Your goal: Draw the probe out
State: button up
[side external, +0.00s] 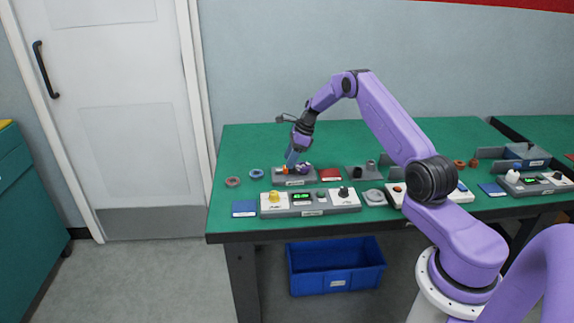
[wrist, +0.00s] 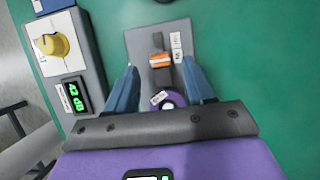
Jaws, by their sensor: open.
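A grey fixture plate (side external: 308,179) sits on the green bench; it also shows in the wrist view (wrist: 141,44). On it are a dark block (wrist: 162,78), an orange-and-white piece (wrist: 160,57) and a purple round part (wrist: 172,98) with a white label. I cannot tell for sure which piece is the probe. My gripper (wrist: 160,66) is open and points down over the fixture. Its blue fingers stand on either side of the orange piece, with clear gaps. In the side view my gripper (side external: 291,162) hides part of the fixture.
A control box (side external: 325,205) with a yellow knob (side external: 274,196) and green display stands in front of the fixture. Rings (side external: 232,181), a red pad (side external: 331,174) and another grey fixture (side external: 363,173) lie nearby. A blue bin (side external: 336,268) is under the bench. The bench behind is clear.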

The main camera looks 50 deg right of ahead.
aim_at(275, 174)
jog(key=shift+x, duration=1.7)
grip_shut()
jog(key=shift+w+a, duration=1)
grip_release()
